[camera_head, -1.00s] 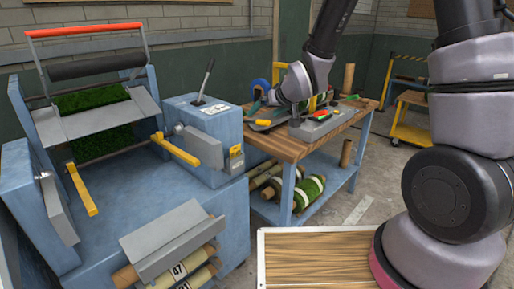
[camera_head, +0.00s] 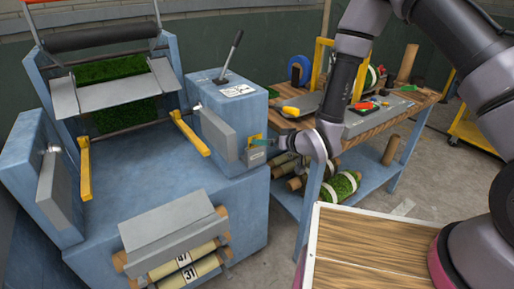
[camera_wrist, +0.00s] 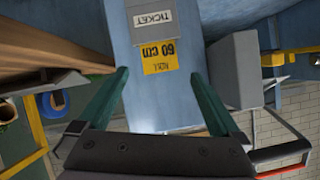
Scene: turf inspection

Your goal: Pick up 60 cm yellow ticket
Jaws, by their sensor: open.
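The yellow ticket (camera_wrist: 160,57), printed with "60 cm", shows upside down in the wrist view. It sits at the edge of a grey holder marked TICKET (camera_wrist: 152,20) on the blue machine's box. In the head view the ticket (camera_head: 254,139) is a small yellow patch on the box's right side, above the grey holder (camera_head: 256,156). My gripper (camera_wrist: 160,74) is open, its two green fingers apart on either side of the ticket in the wrist view. Nothing is between the fingers that I can see gripped. In the head view my gripper (camera_head: 264,143) is beside the box, close to the ticket.
The blue machine (camera_head: 150,185) has yellow handles, a lever and numbered rolls below. A wooden workbench (camera_head: 375,125) with tools stands behind and right of my gripper, with turf rolls (camera_head: 341,187) on its lower shelf. A white-edged wooden surface (camera_head: 350,240) lies in front.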

